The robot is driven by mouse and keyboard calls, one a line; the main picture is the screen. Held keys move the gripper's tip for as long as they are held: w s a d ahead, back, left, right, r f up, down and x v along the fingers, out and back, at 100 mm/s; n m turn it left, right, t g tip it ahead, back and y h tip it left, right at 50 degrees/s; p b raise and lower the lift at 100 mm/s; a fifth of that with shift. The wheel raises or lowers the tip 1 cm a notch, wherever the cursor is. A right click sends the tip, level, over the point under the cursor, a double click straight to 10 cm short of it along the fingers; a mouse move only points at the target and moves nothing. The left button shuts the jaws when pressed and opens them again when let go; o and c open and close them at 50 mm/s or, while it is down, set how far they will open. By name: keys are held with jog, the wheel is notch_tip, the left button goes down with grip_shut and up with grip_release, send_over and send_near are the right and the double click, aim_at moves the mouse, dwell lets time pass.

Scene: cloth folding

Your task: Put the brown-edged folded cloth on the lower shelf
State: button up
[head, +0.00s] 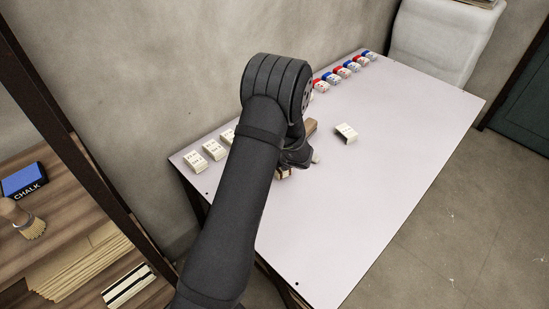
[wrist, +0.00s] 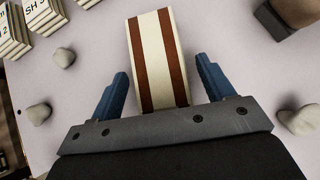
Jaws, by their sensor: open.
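The brown-edged folded cloth (wrist: 153,50) is a pale band with a brown stripe along each side. In the wrist view it lies between the two blue fingers of my gripper (wrist: 163,70). The fingers are open, with a gap on either side of the cloth. In the head view my gripper (head: 297,158) is low over the white table, and my arm hides most of what is under it. A wooden shelf board (head: 62,215) is at the left of the head view; I cannot tell whether it is the lower one.
On the shelf are a blue chalk box (head: 24,181), a brush (head: 28,221), a tan stack (head: 80,263) and a dark-striped item (head: 129,285). A dark post (head: 85,170) stands between shelf and table. Stones (wrist: 39,114) and lettered blocks (wrist: 42,14) lie near the cloth. The table's right half is clear.

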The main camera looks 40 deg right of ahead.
jog(key=v, duration=1.6)
jog(key=shift+s+f, duration=0.2)
jog(key=shift+f, duration=0.05)
jog(key=shift+o, duration=0.5)
jog(key=shift+s+a+r, duration=0.2)
jog(key=shift+s+r, duration=0.1)
jog(key=x, duration=1.2)
jog(key=shift+w+d+r, duration=0.2)
jog(key=shift+w+d, duration=0.1)
jog(key=shift+w, duration=0.05)
jog(key=x, duration=0.5)
jog(key=shift+a+f, duration=0.1)
jog(key=shift+a, duration=0.05)
jog(key=c, duration=1.3)
